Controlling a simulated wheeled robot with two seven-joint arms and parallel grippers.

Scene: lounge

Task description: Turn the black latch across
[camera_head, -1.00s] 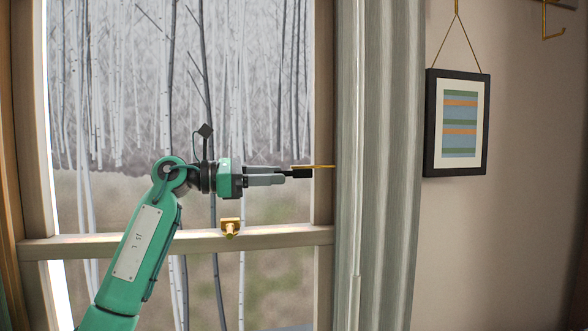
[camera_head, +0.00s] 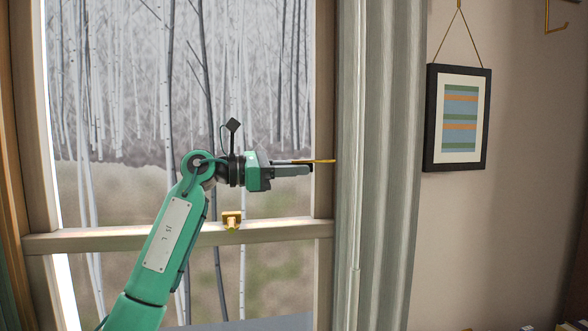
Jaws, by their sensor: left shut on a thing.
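My left gripper (camera_head: 308,166) reaches right in front of the window. Its fingers are closed on a thin gold-coloured bar (camera_head: 324,161), which sticks out past the fingertips toward the right window post. I cannot tell whether the bar touches the post. A small gold-coloured catch (camera_head: 232,220) sits on the window's cross rail (camera_head: 280,234), below and left of the fingers and apart from them. I cannot clearly make out a black latch; some dark material shows by the fingers. My right gripper is out of view.
A grey-green curtain (camera_head: 385,200) hangs just right of the window post (camera_head: 323,110). A black-framed striped picture (camera_head: 457,117) hangs on the wall beyond it. Small items show at the bottom right edge.

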